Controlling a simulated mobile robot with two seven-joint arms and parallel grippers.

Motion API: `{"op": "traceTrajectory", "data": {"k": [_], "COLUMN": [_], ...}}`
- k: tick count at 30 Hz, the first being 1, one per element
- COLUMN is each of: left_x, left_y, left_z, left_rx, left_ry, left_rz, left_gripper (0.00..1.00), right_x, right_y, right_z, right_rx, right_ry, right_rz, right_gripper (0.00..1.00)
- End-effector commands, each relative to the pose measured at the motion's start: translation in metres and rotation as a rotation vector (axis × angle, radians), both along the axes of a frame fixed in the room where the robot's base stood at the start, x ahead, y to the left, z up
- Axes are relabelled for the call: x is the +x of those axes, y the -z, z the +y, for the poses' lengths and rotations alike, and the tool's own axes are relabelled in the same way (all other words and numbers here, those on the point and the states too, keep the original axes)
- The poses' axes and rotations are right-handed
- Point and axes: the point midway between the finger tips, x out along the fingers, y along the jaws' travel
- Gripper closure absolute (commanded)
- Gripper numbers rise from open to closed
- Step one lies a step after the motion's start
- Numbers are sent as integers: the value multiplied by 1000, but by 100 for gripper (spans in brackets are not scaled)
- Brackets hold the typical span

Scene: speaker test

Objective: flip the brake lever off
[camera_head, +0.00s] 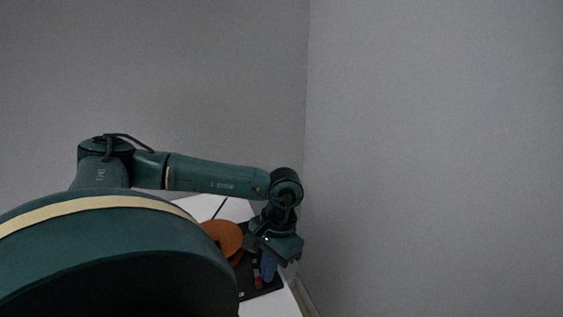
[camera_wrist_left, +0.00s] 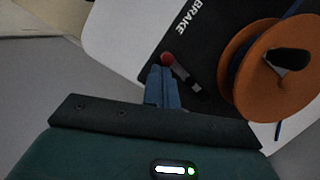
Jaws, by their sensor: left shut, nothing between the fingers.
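The brake lever (camera_wrist_left: 184,74) has a red knob (camera_wrist_left: 167,58) and a grey and dark shaft. It lies on a black base (camera_wrist_left: 177,38) lettered BRAKE; in the head view the lever is small, with a bit of red (camera_head: 257,274) showing. My left gripper (camera_head: 268,268) points down over the base, and its blue fingers (camera_wrist_left: 160,85) are shut and empty. In the wrist view the fingertips are right beside the red knob and shaft; I cannot tell whether they touch. My right gripper is not in view.
An orange spool (camera_wrist_left: 259,87) with a dark crank handle (camera_wrist_left: 288,57) sits on the same base, close to the lever. The base lies on a white table (camera_head: 268,307). Grey walls (camera_head: 430,150) stand behind and at the right. My own green body part hides the lower left.

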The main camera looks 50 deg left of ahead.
Motion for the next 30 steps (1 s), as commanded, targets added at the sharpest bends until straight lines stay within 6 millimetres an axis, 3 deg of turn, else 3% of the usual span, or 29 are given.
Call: {"op": "traceTrajectory", "data": {"k": [30], "left_x": [11], "left_y": [0], "left_z": [11], "left_rx": [0], "left_ry": [-2], "left_rz": [0], "left_gripper": [100], "right_x": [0], "right_y": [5], "right_z": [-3], "right_rx": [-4], "right_ry": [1], "right_rz": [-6], "right_gripper": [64]}}
